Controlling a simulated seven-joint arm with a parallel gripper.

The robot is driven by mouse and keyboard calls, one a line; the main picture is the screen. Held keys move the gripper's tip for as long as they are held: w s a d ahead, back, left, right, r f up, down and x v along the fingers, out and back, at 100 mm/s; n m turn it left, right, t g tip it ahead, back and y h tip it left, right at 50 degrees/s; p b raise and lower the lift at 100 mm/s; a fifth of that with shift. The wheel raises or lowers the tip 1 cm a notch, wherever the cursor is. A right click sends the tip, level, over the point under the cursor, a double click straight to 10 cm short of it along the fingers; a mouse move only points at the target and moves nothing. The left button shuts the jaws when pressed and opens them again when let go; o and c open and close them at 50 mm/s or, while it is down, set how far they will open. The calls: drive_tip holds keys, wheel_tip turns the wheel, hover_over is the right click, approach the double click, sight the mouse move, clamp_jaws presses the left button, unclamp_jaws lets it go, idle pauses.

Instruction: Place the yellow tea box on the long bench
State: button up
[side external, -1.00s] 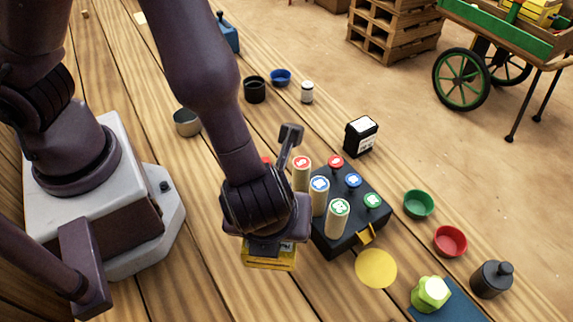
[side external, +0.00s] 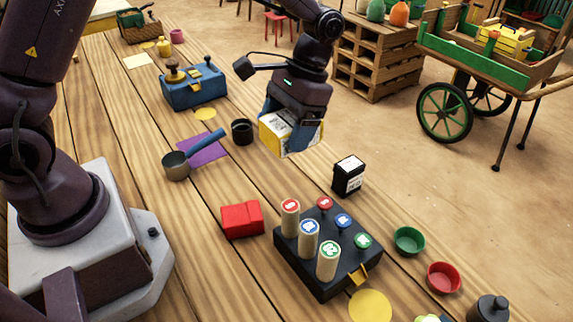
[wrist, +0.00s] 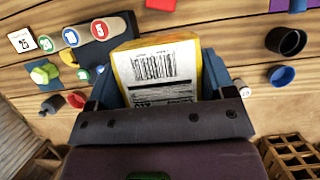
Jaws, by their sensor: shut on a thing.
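The yellow tea box (side external: 290,134) is a yellow carton with a white label. My gripper (side external: 293,120) is shut on it and holds it in the air above the far right edge of the long bench (side external: 190,262). In the wrist view the tea box (wrist: 158,68) sits between the two blue fingers of my gripper (wrist: 170,90), its barcode label facing the camera. The bench planks (wrist: 225,25) show behind it.
A black block with pegs (side external: 325,265), a red block (side external: 242,219), a black label box (side external: 348,175), a black cup (side external: 242,132) and a metal pan (side external: 176,166) stand on the bench. A blue box (side external: 194,88) is further back. Pallets (side external: 376,55) and a cart (side external: 490,60) stand beyond.

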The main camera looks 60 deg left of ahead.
drive_tip(key=a, duration=0.6)
wheel_tip(320, 180, up, 5)
drive_tip(key=s+d+m+t+y, duration=0.2)
drive_tip(key=s+d+m+t, duration=0.2)
drive_tip(key=s+d+m, duration=0.6)
drive_tip(key=s+d+m+t+y, duration=0.2)
drive_tip(key=s+d+m+t, duration=0.25)
drive_tip(key=d+m, duration=0.95)
wheel_tip(320, 180, down, 13)
drive_tip(key=a+m, duration=0.1)
drive_tip(key=a, duration=0.1)
drive_tip(key=shift+s+m+g, duration=0.25)
drive_tip(key=shift+m+g, duration=0.15)
drive_tip(key=shift+g, duration=0.05)
